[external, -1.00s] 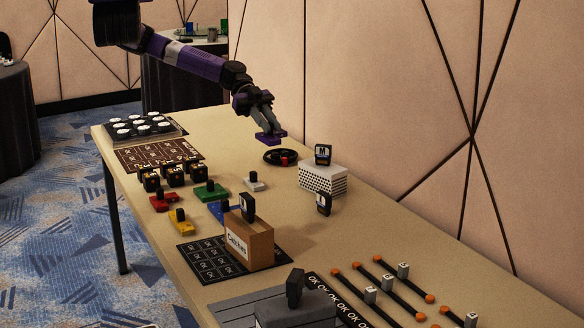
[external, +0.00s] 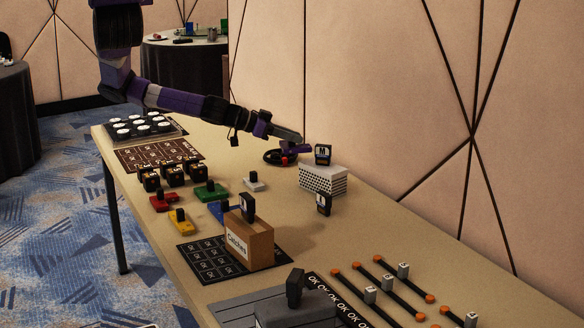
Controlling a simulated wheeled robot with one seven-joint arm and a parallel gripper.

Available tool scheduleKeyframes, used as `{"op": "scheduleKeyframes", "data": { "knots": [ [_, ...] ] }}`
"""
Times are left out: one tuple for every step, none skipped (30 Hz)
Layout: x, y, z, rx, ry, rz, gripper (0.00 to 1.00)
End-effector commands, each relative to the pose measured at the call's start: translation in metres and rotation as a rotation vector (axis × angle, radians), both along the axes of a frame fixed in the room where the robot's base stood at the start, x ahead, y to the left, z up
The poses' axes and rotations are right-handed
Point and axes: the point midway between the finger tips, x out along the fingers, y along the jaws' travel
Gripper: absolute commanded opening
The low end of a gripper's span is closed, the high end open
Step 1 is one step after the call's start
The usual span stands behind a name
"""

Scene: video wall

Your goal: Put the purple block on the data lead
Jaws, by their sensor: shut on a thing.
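The purple block (external: 297,149) is at the tip of my gripper (external: 292,141), whose jaws are shut on it. My gripper comes in from the left, nearly level, above the back part of the table. A round black coil (external: 270,157), which looks like the data lead, lies on the table just below and left of the block. Something small and red shows on the coil. The block overlaps the coil's right edge in the picture; I cannot tell whether they touch. My gripper hides part of the coil's far side.
A white dotted box (external: 322,180) with a black-labelled piece (external: 322,154) on top stands close right of the gripper. A small grey block (external: 254,183) and a green block (external: 210,191) lie nearer. A cardboard box (external: 249,244) stands further forward.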

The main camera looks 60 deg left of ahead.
Motion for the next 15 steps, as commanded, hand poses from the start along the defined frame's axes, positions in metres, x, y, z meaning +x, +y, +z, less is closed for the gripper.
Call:
{"op": "scheduleKeyframes", "data": {
  "knots": [
    [0.003,0.002,0.0,-0.009,0.0,0.034,0.0],
    [0.004,0.004,0.0,-0.009,-0.001,0.051,0.0],
    [0.006,0.006,0.0,-0.009,0.0,0.074,0.0],
    [0.008,0.008,0.0,-0.009,-0.001,0.09,0.0],
    [0.009,0.01,0.0,-0.008,-0.002,0.105,0.0],
    [0.011,0.012,0.0,-0.008,0.0,0.125,0.0],
    [0.012,0.013,0.001,-0.01,-0.001,0.139,0.0],
    [0.013,0.015,0.001,-0.009,-0.001,0.154,0.0],
    [0.015,0.017,0.001,-0.009,-0.001,0.172,0.0],
    [0.016,0.019,0.001,-0.008,-0.001,0.185,0.0],
    [0.017,0.02,0.001,-0.009,-0.001,0.199,0.0],
    [0.019,0.023,0.002,-0.009,-0.001,0.217,0.0],
    [0.02,0.024,0.002,-0.01,-0.002,0.23,0.0],
    [0.021,0.025,0.002,-0.01,-0.002,0.243,0.0],
    [0.022,0.028,0.003,-0.009,-0.001,0.26,0.0]
  ]
}}
